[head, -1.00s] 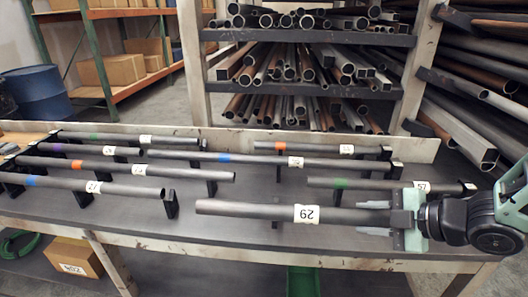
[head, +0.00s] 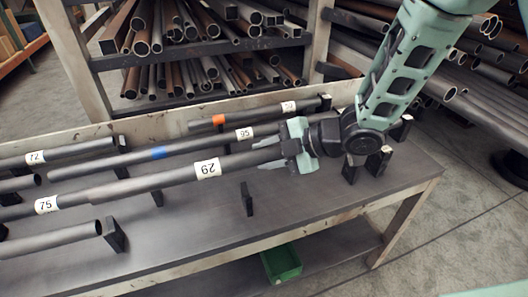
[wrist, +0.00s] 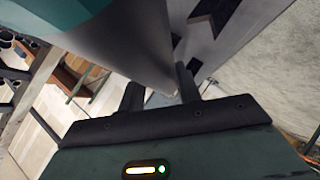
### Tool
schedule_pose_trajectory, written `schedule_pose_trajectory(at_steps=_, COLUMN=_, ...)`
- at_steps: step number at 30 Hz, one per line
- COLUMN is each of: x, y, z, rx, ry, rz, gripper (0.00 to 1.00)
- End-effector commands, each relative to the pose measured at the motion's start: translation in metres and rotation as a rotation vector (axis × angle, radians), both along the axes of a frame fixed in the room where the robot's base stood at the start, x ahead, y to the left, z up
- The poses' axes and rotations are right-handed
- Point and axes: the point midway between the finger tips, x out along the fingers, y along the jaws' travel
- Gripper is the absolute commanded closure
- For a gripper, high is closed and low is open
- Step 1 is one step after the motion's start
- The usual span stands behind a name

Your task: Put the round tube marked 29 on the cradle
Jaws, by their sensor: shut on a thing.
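In the wrist view, two dark fingers (wrist: 160,98) meet a large grey surface, probably the tube. An upright black support (head: 247,200) stands bare below the tube. More black supports (head: 378,160) stand at the right, partly behind my arm. I cannot tell which supports form the cradle.
Another tube (head: 60,238) lies at the front left. The table's (head: 300,210) front right is clear. A pipe rack (head: 200,50) stands behind.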

Motion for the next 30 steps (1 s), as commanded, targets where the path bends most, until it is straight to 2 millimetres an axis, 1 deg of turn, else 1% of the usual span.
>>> schedule_pose_trajectory(at_steps=1, x=0.001, y=0.001, z=-0.006, rx=0.003, ry=-0.002, rz=0.0, gripper=1.0)
schedule_pose_trajectory(at_steps=24, x=0.001, y=0.001, z=-0.072, rx=0.003, ry=-0.002, rz=0.0, gripper=1.0)
schedule_pose_trajectory(at_steps=30, x=0.001, y=0.001, z=-0.083, rx=0.003, ry=-0.003, rz=0.001, gripper=1.0)
